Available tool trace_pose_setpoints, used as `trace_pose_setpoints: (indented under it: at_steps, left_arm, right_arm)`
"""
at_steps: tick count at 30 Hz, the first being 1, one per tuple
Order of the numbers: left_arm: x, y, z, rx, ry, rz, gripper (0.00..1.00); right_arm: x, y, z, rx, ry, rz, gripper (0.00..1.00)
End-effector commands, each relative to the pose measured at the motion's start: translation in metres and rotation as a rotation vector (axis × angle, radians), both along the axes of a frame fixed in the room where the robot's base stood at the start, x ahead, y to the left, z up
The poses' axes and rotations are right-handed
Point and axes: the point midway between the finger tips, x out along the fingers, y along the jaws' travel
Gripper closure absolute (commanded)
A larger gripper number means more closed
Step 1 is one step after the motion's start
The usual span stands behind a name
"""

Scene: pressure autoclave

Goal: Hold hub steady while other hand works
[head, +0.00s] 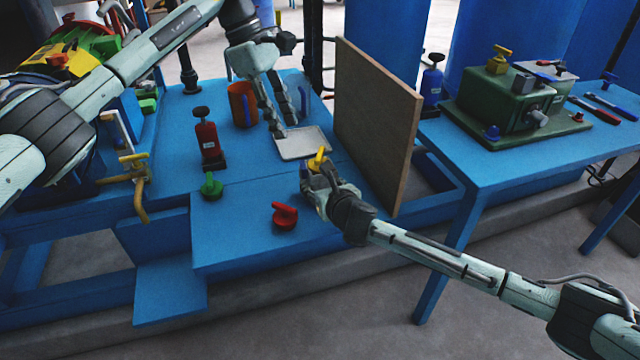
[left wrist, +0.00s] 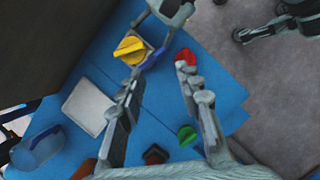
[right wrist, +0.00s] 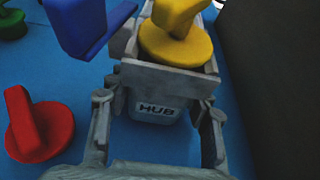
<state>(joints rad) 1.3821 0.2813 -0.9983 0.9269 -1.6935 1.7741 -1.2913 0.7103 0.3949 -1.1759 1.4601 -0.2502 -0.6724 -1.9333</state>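The hub is a grey block labelled HUB (right wrist: 158,107) with a yellow knob (right wrist: 178,38) on top. A blue handle (right wrist: 82,28) shows close beside it in the right wrist view. In the head view, my right gripper (head: 316,178) covers most of the hub, with the yellow knob (head: 318,158) showing above. My left gripper (head: 291,128) is open and empty, near the tray. In the left wrist view its fingers (left wrist: 160,95) are apart with table between them.
A red knob (head: 285,214) and green knob (head: 211,184) lie on the blue table (head: 240,235). A red bottle-like part (head: 208,142), orange mug (head: 240,104) and white tray (head: 303,144) are farther back. A tall brown board (head: 378,125) stands right of the tray.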

Motion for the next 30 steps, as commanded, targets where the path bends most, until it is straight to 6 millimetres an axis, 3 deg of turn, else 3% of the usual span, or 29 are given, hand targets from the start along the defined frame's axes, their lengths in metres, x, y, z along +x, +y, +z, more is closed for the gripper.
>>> trace_pose_setpoints:
  at_steps: [1, 9, 16, 18, 30]
  left_arm:
    - [0.0, 0.0, 0.0, 0.0, 0.0, 0.0, 0.66]
    - [0.0, 0.0, 0.0, 0.0, 0.0, 0.0, 0.66]
    - [0.0, -0.002, 0.0, 0.012, 0.03, 0.099, 0.94]
    - [-0.001, -0.004, 0.0, 0.024, 0.059, 0.2, 1.0]
    - [-0.003, -0.018, 0.001, 0.105, 0.32, 1.077, 1.0]
  right_arm:
    - [0.0, 0.0, 0.0, 0.0, 0.0, 0.0, 0.63]
    - [0.0, 0.0, 0.0, 0.0, 0.0, 0.0, 0.96]
    - [0.0, 0.0, 0.0, 0.0, 0.001, 0.0, 0.96]
    - [0.0, 0.0, 0.0, 0.001, 0.001, 0.0, 0.96]
    - [0.0, 0.0, 0.0, 0.001, 0.001, 0.0, 0.96]
